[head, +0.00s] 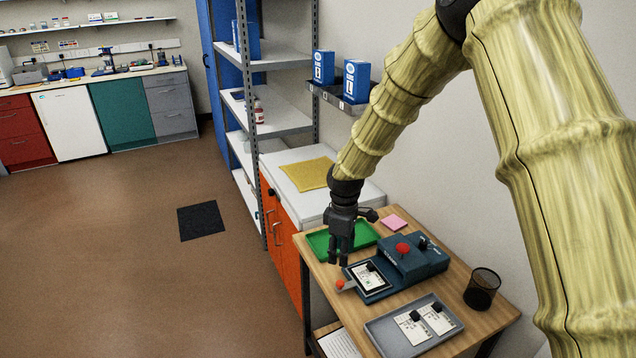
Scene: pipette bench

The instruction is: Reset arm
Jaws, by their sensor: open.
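My arm, in a yellow bamboo-like covering, reaches in from the upper right of the head view. My gripper (338,262) is dark, points down and is open, with nothing seen between its fingers. It hangs over the left part of the wooden table (473,303), in front of a green tray (318,243). Just below and right of it is a dark blue device (415,262) with a red knob on top. The exact height of the fingertips above the table is unclear.
A grey tray (384,340) with two white cards stands at the table's front. A black mesh cup (482,289) is at the right, and a pink note pad (394,222) at the back. A small red-topped lever (341,284) is near the fingertips. Metal shelving (277,122) stands behind left.

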